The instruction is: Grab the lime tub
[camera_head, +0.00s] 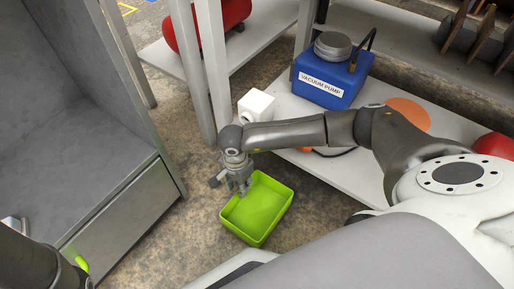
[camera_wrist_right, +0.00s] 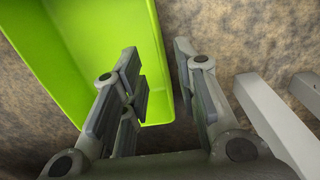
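The lime tub (camera_head: 262,207) is an open, empty, shallow rectangular box on the mottled floor, in the middle of the head view. In the right wrist view the tub (camera_wrist_right: 85,45) fills the upper left. My right gripper (camera_head: 241,188) points down at the tub's far left edge. In the right wrist view my right gripper (camera_wrist_right: 163,75) is open, with one finger over the inside of the tub and the other outside, the tub's wall between them. I see a gap beside the wall; contact cannot be told.
A grey cabinet (camera_head: 125,235) stands to the left of the tub. A low shelf to the right holds a blue vacuum pump (camera_head: 330,80), a white box (camera_head: 256,105) and an orange disc (camera_head: 408,113). A red cylinder (camera_head: 213,22) lies behind. Bare floor surrounds the tub.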

